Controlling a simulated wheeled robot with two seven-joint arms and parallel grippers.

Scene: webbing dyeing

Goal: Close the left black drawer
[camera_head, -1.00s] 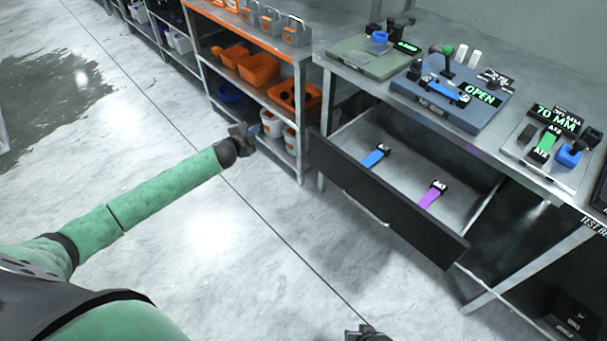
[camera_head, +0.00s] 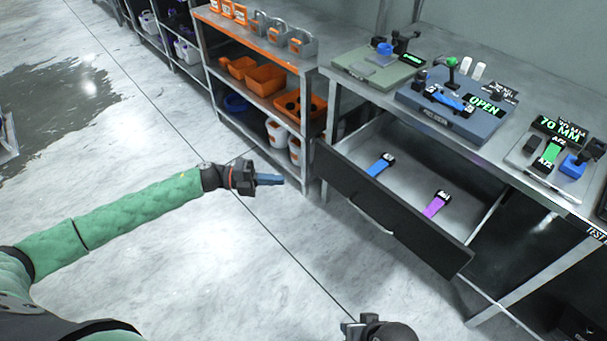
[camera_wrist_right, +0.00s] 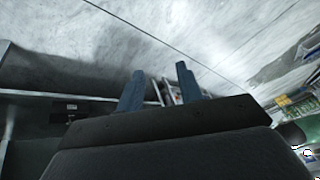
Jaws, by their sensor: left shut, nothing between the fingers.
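The drawer with the black front (camera_head: 385,207) is pulled out under the metal workbench. A blue-strapped piece (camera_head: 378,166) and a purple-strapped piece (camera_head: 435,206) lie inside it. My left gripper (camera_head: 280,179) is shut and empty, with blue fingers pointing right. In the picture it is left of the black front's near-left end, apart from it. My right gripper shows only partly at the bottom edge in the head view (camera_head: 350,328). In the right wrist view its two blue fingers (camera_wrist_right: 160,78) are apart with nothing between them.
The workbench (camera_head: 470,150) carries a green-grey device (camera_head: 368,68), a blue device marked OPEN (camera_head: 455,105) and a 70 MM display (camera_head: 557,130). A shelf with orange bins (camera_head: 265,78) stands just left of the drawer. The floor in front is clear.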

